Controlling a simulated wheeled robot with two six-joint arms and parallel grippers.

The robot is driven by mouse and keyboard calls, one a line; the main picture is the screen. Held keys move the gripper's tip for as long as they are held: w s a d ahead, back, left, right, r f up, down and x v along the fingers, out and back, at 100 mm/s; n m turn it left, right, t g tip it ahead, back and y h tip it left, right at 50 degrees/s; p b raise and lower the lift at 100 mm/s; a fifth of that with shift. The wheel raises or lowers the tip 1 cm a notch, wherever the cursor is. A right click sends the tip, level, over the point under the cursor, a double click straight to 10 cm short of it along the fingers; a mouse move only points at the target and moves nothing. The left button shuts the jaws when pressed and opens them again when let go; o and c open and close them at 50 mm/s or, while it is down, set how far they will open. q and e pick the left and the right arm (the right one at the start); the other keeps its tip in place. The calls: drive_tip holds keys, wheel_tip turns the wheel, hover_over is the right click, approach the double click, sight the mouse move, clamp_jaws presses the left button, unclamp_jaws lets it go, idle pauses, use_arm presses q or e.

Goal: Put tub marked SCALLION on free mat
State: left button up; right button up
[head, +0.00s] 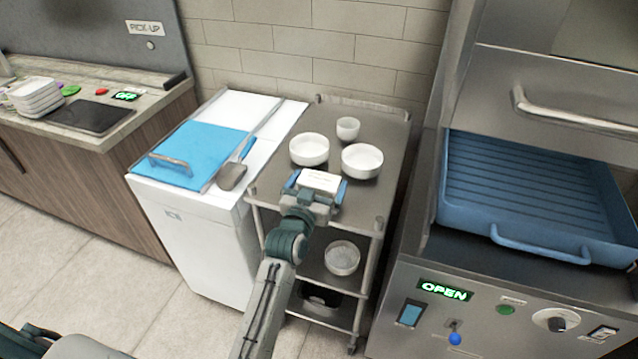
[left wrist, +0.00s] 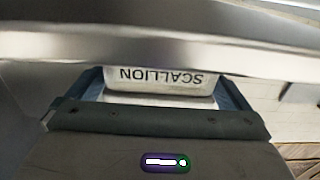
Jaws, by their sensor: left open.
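The white SCALLION tub (left wrist: 162,80) shows in the left wrist view, its label upside down there. In the head view the white tub (head: 320,181) is at the front edge of the trolley's top. My left gripper (head: 316,186) is at the tub, with one blue finger on each side. It is open; I cannot tell whether the fingers touch the tub. In the left wrist view the gripper (left wrist: 162,92) also frames the tub, whose upper part is hidden by a blurred pale bar. I cannot make out a free mat. My right gripper is not in view.
The trolley top (head: 384,195) also holds two white bowls (head: 309,149) (head: 362,160) and a small cup (head: 348,128). A bowl (head: 342,258) is on the lower shelf. A white cabinet (head: 195,235) stands left; a steel appliance with a blue tray (head: 535,185) stands right.

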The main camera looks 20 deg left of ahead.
use_arm(q)
drive_tip(key=s+b, duration=0.2)
drive_tip(key=s, duration=0.9)
drive_tip(key=shift+s+a, duration=0.2)
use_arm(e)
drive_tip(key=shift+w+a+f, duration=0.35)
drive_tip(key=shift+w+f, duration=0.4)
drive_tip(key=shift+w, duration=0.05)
